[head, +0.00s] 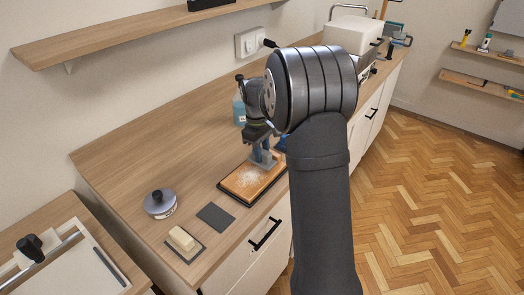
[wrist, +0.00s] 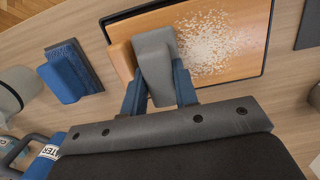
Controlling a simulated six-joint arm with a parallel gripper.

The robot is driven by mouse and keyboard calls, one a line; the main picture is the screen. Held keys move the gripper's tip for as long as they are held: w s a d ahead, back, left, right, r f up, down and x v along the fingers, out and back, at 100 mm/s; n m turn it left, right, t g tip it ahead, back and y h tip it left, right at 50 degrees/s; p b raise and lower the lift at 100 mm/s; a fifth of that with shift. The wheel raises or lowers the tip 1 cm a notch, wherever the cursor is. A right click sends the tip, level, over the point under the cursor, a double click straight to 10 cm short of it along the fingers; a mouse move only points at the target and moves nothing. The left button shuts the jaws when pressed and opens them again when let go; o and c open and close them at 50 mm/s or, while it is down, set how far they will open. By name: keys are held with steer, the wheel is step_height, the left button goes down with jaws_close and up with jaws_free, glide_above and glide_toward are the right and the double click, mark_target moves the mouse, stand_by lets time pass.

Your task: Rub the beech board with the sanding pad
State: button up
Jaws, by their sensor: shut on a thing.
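The beech board (head: 246,186) lies flat on the counter in a dark-rimmed tray, with pale dust scattered over its middle. It also shows in the wrist view (wrist: 250,62), with the dust to the right of my gripper. My gripper (head: 263,158) is over the board's far part. In the wrist view its blue fingers (wrist: 158,92) are shut on a grey block with a tan part beside it, which I take as the sanding pad (wrist: 154,62). The pad is at the board's left end there. Whether its underside touches the board is hidden.
A blue block on a dark base (wrist: 70,72) lies left of the tray in the wrist view. In the head view, a dark sheet (head: 215,217), a cream block (head: 183,239) and a round grey-topped item (head: 160,203) stand nearer.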

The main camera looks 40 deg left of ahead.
mark_target(251, 177)
steer(key=shift+f, duration=0.55)
stand_by(0.4)
steer(key=shift+s, duration=3.2)
steer(key=shift+s, duration=3.2)
steer(key=w, duration=0.6)
steer(key=shift+w, duration=0.25)
